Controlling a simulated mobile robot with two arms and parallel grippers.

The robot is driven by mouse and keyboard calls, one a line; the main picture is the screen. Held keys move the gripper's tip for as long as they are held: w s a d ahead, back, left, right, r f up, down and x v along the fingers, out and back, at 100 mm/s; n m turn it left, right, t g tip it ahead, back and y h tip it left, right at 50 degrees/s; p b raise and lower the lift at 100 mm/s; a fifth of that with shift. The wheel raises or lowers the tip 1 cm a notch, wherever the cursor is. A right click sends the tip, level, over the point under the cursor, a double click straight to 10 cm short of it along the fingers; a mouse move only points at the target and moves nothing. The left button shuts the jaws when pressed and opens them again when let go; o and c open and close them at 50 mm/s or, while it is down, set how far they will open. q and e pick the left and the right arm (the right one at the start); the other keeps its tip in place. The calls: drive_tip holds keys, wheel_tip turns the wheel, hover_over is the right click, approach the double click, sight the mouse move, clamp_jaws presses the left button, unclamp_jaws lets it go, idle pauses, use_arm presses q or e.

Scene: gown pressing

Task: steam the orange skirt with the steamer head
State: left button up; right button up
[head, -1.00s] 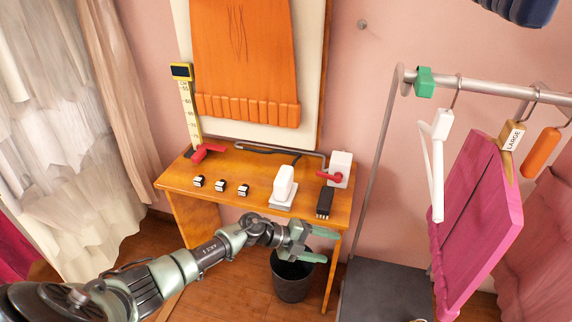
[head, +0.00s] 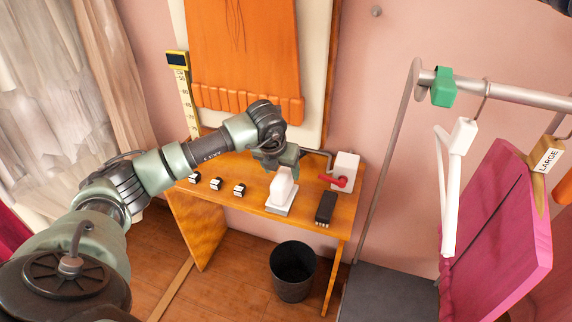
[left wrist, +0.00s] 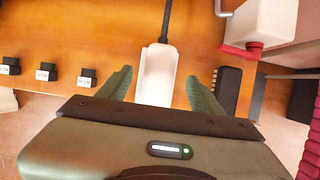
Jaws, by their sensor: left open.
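The orange skirt (head: 235,50) hangs on a cream board against the wall, its pleated hem at the bottom. In the left wrist view the gripper (left wrist: 160,78) is open, with gaps on both sides of the steamer head. My right gripper is not in view.
Several small labelled blocks (head: 215,184) and a black block (head: 326,206) flank the base on the table (head: 240,213). A white box with a red lever (head: 340,181) stands at the right. A bin (head: 292,270) sits below. A garment rack (head: 500,92) stands to the right.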

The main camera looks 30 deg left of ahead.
sight(283, 173)
use_arm(q)
drive_tip(key=shift+f, duration=0.4)
drive_tip(key=x, duration=0.5)
drive_tip(key=shift+f, duration=0.35)
drive_tip(key=shift+w+a+f, duration=0.1)
drive_tip(key=shift+f, duration=0.15)
drive_tip(key=c, duration=1.2)
drive_tip(key=o, duration=0.8)
drive_tip(key=shift+o, duration=0.2)
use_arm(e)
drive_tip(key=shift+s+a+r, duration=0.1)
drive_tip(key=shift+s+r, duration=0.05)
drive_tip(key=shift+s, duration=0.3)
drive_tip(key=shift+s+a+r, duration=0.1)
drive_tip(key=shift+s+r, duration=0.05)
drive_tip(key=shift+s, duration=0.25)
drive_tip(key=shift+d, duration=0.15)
use_arm(q)
drive_tip(key=shift+r+p, duration=0.15)
drive_tip(key=shift+p, duration=0.2)
drive_tip(key=shift+r+p, duration=0.7)
drive_tip(key=shift+r, duration=0.45)
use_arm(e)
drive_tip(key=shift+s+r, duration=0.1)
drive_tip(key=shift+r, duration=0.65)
